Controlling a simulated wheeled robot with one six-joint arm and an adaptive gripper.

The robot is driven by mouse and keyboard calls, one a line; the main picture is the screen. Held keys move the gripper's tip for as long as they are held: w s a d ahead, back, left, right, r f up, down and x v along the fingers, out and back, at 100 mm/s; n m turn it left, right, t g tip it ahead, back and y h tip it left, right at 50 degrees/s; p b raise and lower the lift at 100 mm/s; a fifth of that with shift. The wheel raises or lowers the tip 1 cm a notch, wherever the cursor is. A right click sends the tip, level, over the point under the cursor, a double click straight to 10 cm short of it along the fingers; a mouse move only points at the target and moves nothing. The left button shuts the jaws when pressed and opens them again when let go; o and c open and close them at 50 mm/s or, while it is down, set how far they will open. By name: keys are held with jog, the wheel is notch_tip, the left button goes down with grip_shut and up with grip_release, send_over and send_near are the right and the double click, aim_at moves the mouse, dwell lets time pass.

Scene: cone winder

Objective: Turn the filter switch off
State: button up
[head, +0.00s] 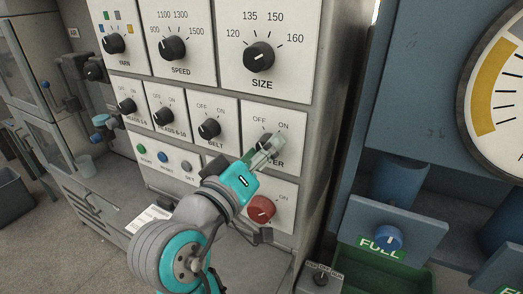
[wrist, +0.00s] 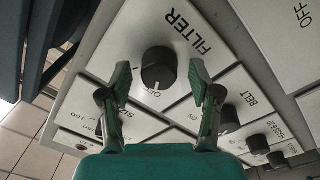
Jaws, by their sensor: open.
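The filter switch (wrist: 158,68) is a round black knob on a white plate marked FILTER. In the wrist view the white mark on its rim points down, toward the small word OFF. In the head view the filter switch is largely hidden behind my gripper (head: 264,148), and only the end of its label shows. My gripper (wrist: 160,72) is open, with one finger on each side of the knob. A gap shows between each fingertip and the knob in the wrist view. How far the fingertips are from the plate I cannot tell.
The belt switch (head: 209,128) is on the plate to the left. A red knob (head: 261,208) lies just below my gripper. The size dial (head: 259,57) is above. At right is a blue machine with a round gauge (head: 497,95) and a blue knob (head: 388,238).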

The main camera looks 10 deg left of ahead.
jog(key=v, duration=1.2)
